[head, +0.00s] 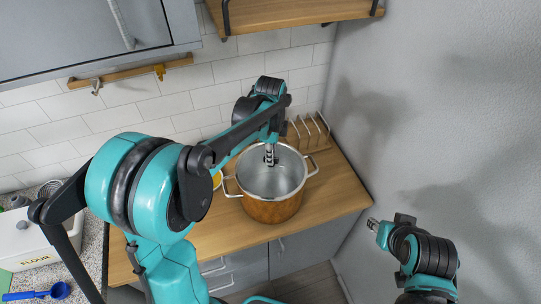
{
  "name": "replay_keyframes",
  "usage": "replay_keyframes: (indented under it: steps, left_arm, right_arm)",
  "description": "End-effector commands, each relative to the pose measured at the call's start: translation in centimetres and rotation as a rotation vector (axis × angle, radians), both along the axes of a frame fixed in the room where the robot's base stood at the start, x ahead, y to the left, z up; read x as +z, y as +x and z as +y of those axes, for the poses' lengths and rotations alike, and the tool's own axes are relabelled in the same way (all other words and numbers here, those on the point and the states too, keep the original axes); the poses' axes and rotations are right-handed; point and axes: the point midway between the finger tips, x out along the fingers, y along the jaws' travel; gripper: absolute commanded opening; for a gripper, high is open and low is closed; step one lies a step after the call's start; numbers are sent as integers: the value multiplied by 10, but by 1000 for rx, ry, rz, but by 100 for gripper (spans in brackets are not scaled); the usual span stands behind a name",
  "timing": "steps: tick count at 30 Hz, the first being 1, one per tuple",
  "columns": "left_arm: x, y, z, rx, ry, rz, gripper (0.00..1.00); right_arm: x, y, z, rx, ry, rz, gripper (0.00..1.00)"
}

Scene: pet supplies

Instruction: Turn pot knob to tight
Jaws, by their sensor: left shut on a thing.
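A copper-coloured pot (272,211) with two side handles stands upright on the wooden counter. Its top (262,186) looks grey; I cannot tell clearly whether this is a lid or the pot's inside. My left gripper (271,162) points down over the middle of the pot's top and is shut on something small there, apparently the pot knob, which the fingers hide. My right gripper (373,224) is at the right, apart from the pot, in front of the grey wall; its fingers are too small to read.
The wooden counter (335,192) has free room right of the pot. A rack (309,130) stands behind it, and a yellow item (217,180) is at its left. A flour box (35,240) and a blue scoop (59,290) are at far left. A grey wall (440,120) bounds the right.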

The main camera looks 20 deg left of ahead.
Motion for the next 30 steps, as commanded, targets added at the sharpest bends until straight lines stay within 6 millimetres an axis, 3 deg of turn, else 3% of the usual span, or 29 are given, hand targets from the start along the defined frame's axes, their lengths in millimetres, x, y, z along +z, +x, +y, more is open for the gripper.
replay_keyframes:
  steps: [22, 23, 24, 30]
  left_arm:
    - [0, 0, 0, -83, 0, 0, 0]
    - [0, 0, 0, -83, 0, 0, 20]
    - [0, 0, 0, -83, 0, 0, 31]
    - [0, 0, 0, -83, 0, 0, 34]
  right_arm:
    - [-1, 0, 0, 0, 0, 0, 35]
    - [-1, 0, 0, 0, 0, 0, 35]
    - [-1, 0, 0, 0, 0, 0, 35]
    - [-1, 0, 0, 0, 0, 0, 35]
